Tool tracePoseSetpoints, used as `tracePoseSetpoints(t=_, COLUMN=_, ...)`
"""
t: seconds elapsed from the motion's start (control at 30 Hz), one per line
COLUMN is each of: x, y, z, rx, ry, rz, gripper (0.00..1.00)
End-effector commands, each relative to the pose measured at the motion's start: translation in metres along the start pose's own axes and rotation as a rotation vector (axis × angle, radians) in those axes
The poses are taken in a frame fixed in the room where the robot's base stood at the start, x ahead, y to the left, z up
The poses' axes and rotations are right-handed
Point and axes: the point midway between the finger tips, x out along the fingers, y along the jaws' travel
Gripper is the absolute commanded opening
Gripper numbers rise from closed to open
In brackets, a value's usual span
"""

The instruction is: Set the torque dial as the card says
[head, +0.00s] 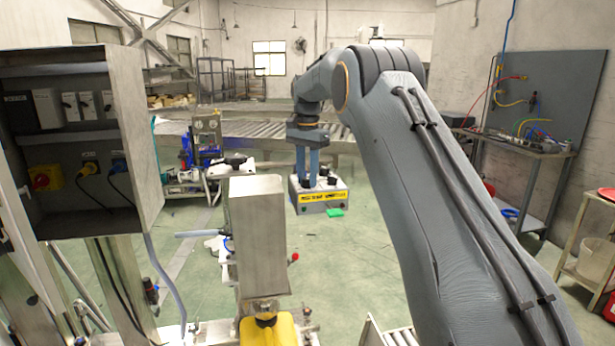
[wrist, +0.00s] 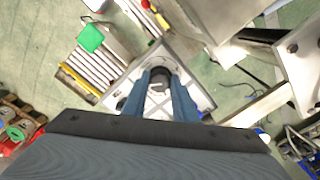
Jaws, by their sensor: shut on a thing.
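A grey control box (head: 343,186) with several dark knobs on its pale top and a yellow label (head: 318,197) on its front stands ahead of me. The label's writing is too small to read. My gripper (head: 313,180) points down with its blue fingers at the box top. In the wrist view, my gripper (wrist: 158,82) is shut on a dark round dial (wrist: 159,76) with a light mark on it. The fingers hide the dial's sides, and I cannot read any scale around it. I cannot make out a card with a readable setting.
A bright green piece (head: 335,212) lies beside the box's front; it also shows in the wrist view (wrist: 91,38). A grey metal post (head: 258,240) stands close at front centre. An open electrical cabinet (head: 80,130) is at left. A workbench (head: 520,143) stands at right.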

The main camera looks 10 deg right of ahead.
Motion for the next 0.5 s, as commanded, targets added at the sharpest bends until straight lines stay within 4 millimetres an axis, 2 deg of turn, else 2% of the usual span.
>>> tracePoseSetpoints(t=0.4, x=-0.0025, y=-0.0007, z=-0.0007, rx=0.006, ry=0.003, rz=-0.004, gripper=0.03)
tracePoseSetpoints(t=0.43, x=-0.0025, y=-0.0007, z=-0.0007, rx=0.006, ry=0.003, rz=-0.004, gripper=0.31)
tracePoseSetpoints(t=0.5, x=-0.0023, y=-0.0006, z=-0.0006, rx=0.006, ry=0.003, rz=-0.004, gripper=0.42)
